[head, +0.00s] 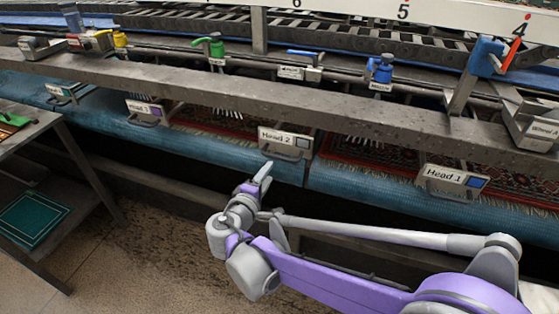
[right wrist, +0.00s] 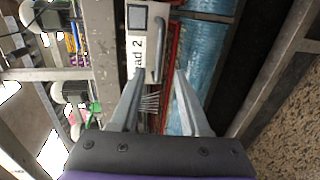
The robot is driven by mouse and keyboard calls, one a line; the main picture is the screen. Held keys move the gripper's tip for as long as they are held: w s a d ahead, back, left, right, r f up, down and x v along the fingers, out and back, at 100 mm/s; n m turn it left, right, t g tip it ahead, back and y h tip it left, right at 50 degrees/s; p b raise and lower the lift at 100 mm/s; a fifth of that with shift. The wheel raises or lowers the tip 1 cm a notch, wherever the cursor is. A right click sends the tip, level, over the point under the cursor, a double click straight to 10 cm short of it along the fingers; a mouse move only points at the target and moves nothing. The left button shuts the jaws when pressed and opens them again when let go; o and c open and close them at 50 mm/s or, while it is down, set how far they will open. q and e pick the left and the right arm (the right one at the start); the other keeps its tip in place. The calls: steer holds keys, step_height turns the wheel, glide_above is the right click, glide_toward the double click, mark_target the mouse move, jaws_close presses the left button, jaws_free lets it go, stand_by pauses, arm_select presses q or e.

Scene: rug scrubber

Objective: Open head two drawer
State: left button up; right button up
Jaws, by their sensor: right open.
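The Head 2 drawer front (head: 286,140) is a light plate with a dark label and a bow handle (head: 284,156) below it, set in the long machine. It looks closed. My right gripper (head: 262,178) is just below and left of this handle, with a small gap seen in the head view. In the right wrist view, the open fingers (right wrist: 155,100) point at the Head 2 plate (right wrist: 138,45), and its handle (right wrist: 172,45) lies ahead of the fingertips, not between them. My left gripper is not in view.
A Head 1 plate (head: 452,181) is to the right, and another labelled drawer (head: 148,111) is to the left. A blue roller (head: 215,148) runs below the plates. A grey beam (head: 230,98) crosses above. A metal table (head: 45,145) stands at left.

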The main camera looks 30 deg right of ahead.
mark_target(280, 159)
steer(key=x, duration=1)
steer(key=shift+s+d, duration=0.1)
steer(key=shift+d, duration=0.05)
jaws_close()
stand_by(1.0)
